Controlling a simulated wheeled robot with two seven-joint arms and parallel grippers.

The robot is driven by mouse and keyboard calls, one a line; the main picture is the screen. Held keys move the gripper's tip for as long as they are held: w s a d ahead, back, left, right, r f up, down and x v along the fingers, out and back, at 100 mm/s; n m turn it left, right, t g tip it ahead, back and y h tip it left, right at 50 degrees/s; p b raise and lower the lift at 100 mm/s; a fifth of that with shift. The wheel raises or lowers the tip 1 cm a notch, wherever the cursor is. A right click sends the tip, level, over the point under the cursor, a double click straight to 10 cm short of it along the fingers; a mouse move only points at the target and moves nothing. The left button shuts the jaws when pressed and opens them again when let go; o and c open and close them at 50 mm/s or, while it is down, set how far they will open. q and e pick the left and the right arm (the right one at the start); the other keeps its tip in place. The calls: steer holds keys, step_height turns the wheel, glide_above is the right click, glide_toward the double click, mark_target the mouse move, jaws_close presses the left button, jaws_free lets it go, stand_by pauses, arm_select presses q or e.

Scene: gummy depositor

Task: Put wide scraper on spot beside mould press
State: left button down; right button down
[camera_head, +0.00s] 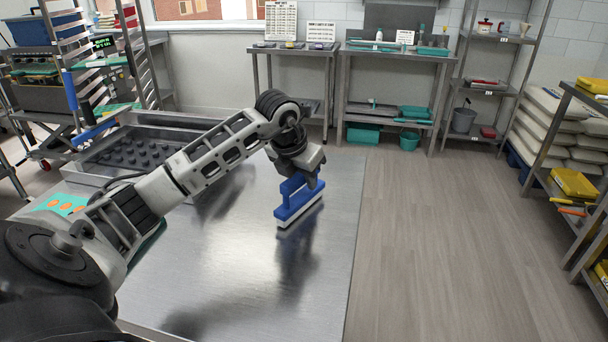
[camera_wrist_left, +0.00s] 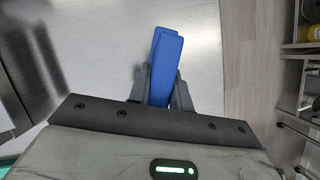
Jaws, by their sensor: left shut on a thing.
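The wide scraper (camera_head: 298,205) is blue with a pale lower edge. My left gripper (camera_head: 302,178) is shut on its blue handle and holds it over the right part of the steel table (camera_head: 230,270). The scraper shows between the fingers in the left wrist view (camera_wrist_left: 165,70). I cannot tell whether its lower edge touches the table. The mould press is not clearly identifiable; a steel unit with a dark studded mould (camera_head: 140,152) stands at the table's left, partly behind my arm. My right gripper is not in view.
The table's front and middle are clear, and its right edge runs close to the scraper. Open floor (camera_head: 430,230) lies to the right. A rack with trays (camera_head: 85,60) stands at the back left. Steel shelves with teal tubs (camera_head: 410,112) line the back wall.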

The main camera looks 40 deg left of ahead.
arm_select(q)
steer(key=shift+f, duration=0.2)
steer(key=c, duration=1.3)
jaws_free()
steer(key=v, duration=1.2)
steer(key=shift+r+b, duration=0.2)
steer(key=shift+b, duration=0.15)
